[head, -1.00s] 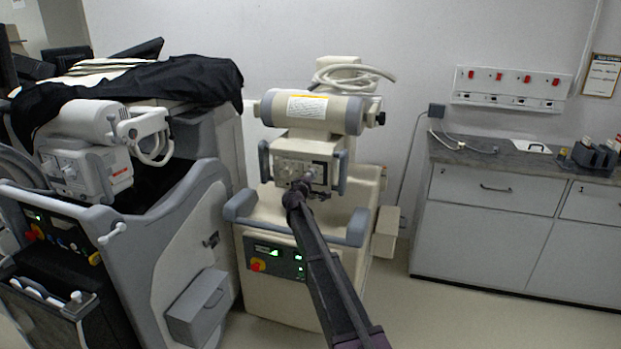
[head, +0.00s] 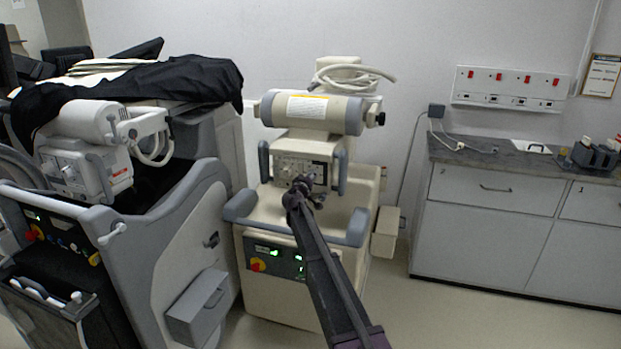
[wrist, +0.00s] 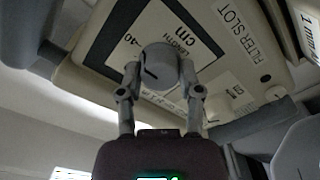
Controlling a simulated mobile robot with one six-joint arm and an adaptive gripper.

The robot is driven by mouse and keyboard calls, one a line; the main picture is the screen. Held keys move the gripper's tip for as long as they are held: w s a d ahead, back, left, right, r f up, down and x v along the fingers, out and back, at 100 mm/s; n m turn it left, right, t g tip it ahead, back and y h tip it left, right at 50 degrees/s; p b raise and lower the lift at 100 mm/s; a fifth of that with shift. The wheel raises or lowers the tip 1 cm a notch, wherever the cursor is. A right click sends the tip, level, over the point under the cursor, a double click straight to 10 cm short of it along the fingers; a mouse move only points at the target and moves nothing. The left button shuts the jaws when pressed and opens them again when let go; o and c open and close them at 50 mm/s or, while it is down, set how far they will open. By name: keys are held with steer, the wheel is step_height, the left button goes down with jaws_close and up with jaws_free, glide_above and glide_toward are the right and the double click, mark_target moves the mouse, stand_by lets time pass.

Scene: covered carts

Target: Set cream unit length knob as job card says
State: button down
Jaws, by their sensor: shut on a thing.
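The cream unit (head: 310,240) stands in the middle of the head view, with its control panel facing me. In the wrist view my gripper (wrist: 160,95) is shut on a grey round knob (wrist: 158,65) that has a dark pointer line. The knob sits on a dial plate (wrist: 112,50) marked "LENGTH", "cm" and "40"; the rest of the scale is partly hidden by the knob and fingers. In the head view my gripper (head: 301,188) is at the panel, and my arm hides part of it. A framed card (head: 602,75) hangs on the wall at right; its text is too small to read.
A second, grey unit (head: 150,230) under a black cover (head: 190,80) stands close at the left. A grey cabinet (head: 488,235) is at the right.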

steer(key=shift+w, duration=0.1)
steer(key=shift+c, duration=1.3)
jaws_free()
steer(key=shift+s, duration=0.2)
steer(key=v, duration=1.1)
steer(key=shift+s+a, duration=0.2)
steer(key=shift+s, duration=0.15)
